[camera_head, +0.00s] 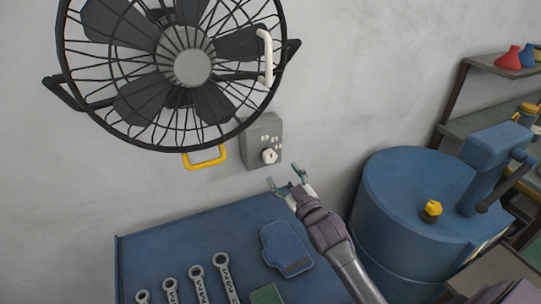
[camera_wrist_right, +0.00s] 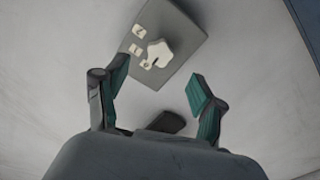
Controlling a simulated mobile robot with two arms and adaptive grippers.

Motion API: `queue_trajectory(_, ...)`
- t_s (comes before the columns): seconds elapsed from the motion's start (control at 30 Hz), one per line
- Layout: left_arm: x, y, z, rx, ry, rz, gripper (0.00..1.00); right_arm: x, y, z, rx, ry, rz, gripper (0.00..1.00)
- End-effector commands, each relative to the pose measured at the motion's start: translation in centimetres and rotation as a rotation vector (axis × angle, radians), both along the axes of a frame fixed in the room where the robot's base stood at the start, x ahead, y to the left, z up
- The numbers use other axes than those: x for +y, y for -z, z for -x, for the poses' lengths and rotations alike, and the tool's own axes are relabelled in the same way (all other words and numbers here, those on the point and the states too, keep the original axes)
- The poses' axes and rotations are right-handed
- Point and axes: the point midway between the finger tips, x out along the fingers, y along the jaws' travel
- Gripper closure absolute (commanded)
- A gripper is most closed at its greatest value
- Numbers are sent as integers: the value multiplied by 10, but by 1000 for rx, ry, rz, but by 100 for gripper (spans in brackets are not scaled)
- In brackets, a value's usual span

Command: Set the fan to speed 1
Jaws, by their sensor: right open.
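A black wall fan (camera_head: 187,68) with a grey hub hangs at the upper left of the head view. A grey control box (camera_head: 262,132) is on the wall below and right of it. A pale knob (camera_head: 269,156) sits on the box's lower front, with small pale labels beside it. The wrist view shows the box (camera_wrist_right: 178,30) and knob (camera_wrist_right: 159,53) beyond the fingertips. My right gripper (camera_head: 285,179) is open and empty, just below and right of the knob, apart from it; its fingers also show in the wrist view (camera_wrist_right: 158,82). My left gripper is not in view.
A blue bench (camera_head: 150,258) below holds several wrenches (camera_head: 225,275) and a blue glove-like item (camera_head: 285,245). A large blue drum-shaped machine (camera_head: 400,205) stands right of my arm. A yellow handle (camera_head: 204,158) hangs under the fan. Shelves (camera_head: 480,115) are at far right.

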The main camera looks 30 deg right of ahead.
Motion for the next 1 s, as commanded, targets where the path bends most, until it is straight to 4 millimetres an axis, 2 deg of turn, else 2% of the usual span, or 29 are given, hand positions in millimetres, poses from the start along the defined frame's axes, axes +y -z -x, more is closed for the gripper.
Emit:
queue_trajectory(0.03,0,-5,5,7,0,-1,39,-1,-4,-13,-1,1,0,31)
queue_trajectory(0.17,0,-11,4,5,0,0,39,-2,-4,-41,-1,0,0,31)
queue_trajectory(0.4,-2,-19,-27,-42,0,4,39,-4,-1,-78,2,1,-1,31)
queue_trajectory(0.6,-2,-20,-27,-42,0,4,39,-5,-1,-89,1,-1,0,31)
queue_trajectory(0.87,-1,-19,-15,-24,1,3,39,-5,0,-90,1,-1,0,31)
queue_trajectory(1.0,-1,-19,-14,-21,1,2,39,-5,0,-90,1,-1,0,55)
